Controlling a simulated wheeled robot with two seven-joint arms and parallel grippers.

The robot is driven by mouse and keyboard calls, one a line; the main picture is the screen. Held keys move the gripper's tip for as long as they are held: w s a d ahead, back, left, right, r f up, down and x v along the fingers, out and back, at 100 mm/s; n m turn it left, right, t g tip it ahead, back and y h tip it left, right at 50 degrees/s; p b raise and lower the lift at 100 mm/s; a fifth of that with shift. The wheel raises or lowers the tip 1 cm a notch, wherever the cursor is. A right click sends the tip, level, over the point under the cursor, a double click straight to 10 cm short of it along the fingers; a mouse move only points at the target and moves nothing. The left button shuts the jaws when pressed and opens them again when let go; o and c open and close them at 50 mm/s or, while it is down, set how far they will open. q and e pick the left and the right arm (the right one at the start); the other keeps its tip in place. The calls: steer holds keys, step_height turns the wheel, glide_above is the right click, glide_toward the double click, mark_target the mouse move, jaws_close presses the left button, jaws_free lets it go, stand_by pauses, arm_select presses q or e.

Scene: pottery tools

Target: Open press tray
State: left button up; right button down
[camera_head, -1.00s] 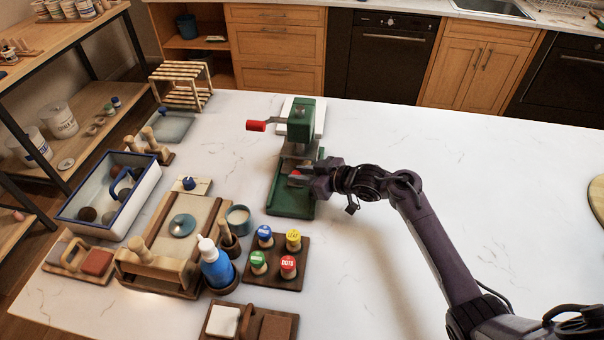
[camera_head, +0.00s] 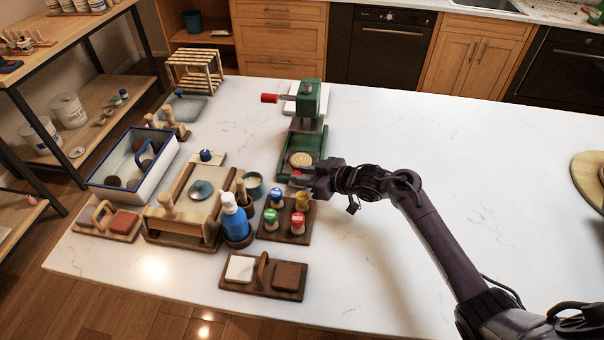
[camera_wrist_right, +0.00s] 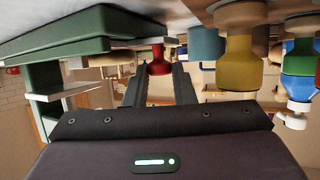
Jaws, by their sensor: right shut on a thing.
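The green press (camera_head: 311,100) with a red-tipped lever (camera_head: 270,98) stands on the white table. Its green tray (camera_head: 290,146) reaches out in front of the column, and a round tan clay disc (camera_head: 301,159) shows on it. My right gripper (camera_head: 301,178) is at the tray's front end, shut on a small red knob (camera_head: 295,174). In the right wrist view the red knob (camera_wrist_right: 158,62) sits between the two fingers, beside the tray's green edge (camera_wrist_right: 80,42). My left gripper is not in view.
A board of colored stamps (camera_head: 289,222) lies close in front of the right gripper. A blue bottle (camera_head: 235,218), a wooden slab roller (camera_head: 182,225) and a blue-rimmed tub (camera_head: 135,165) stand to the left.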

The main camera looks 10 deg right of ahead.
steer(key=shift+w+d+f, duration=0.1)
steer(key=shift+w, duration=0.1)
steer(key=c, duration=1.3)
jaws_free()
steer(key=shift+o, duration=0.2)
steer(key=shift+s+d+r, duration=0.25)
steer(key=shift+s+d, duration=0.2)
steer(key=shift+d, duration=0.05)
steer(key=b+v, duration=0.1)
steer(key=v, duration=0.4)
steer(key=shift+s+b, duration=0.2)
steer(key=shift+b, duration=0.15)
steer(key=shift+s+d+r, duration=0.25)
steer(key=shift+s+d, duration=0.05)
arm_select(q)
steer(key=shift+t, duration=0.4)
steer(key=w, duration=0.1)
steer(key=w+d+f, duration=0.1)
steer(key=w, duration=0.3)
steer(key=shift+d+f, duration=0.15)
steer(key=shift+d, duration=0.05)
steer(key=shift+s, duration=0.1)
